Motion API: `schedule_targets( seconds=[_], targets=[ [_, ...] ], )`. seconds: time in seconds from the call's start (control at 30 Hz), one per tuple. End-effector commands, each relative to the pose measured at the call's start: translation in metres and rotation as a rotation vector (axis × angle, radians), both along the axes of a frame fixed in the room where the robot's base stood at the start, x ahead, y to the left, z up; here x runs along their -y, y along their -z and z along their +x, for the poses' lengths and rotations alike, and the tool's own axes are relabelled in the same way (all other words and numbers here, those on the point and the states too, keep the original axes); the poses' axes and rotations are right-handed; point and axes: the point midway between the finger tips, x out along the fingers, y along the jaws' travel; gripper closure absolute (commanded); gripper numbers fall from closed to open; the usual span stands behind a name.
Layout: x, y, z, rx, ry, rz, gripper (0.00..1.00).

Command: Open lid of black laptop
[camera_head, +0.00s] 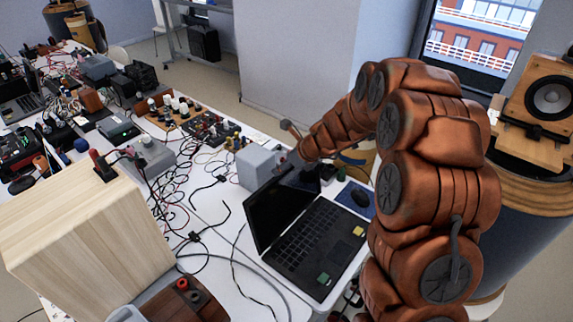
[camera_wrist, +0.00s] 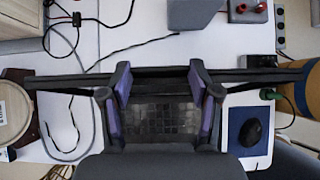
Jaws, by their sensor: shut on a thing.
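The black laptop (camera_head: 325,262) stands on the white table in the head view, its keyboard exposed and a green and a yellow sticker on its base. Its lid (camera_head: 268,213) is raised from the base, with the screen facing the keyboard. My gripper (camera_head: 290,160) is at the lid's top edge, partly hidden by my arm. In the wrist view, the lid shows edge-on as a dark bar (camera_wrist: 60,81). My gripper's two purple-padded fingers (camera_wrist: 160,76) are shut on the lid. Part of the keyboard (camera_wrist: 160,120) shows between them.
A grey box (camera_head: 256,168) stands close behind the lid. A mouse (camera_head: 360,198) lies on a blue pad right of the laptop. A wooden speaker box (camera_head: 85,230) is at left. Cables and electronics crowd the table's far part; some bare table lies left of the laptop.

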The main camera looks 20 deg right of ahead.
Motion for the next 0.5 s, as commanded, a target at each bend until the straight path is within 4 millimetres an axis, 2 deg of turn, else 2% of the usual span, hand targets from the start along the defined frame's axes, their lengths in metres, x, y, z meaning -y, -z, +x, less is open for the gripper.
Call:
schedule_targets(
  seconds=[0.03,0.5],
  targets=[
    [0.0002,-0.0053,0.0040,0.002,0.001,-0.006,1.00],
    [0.0005,-0.0022,0.0108,-0.035,0.014,-0.029,1.00]
  ],
)
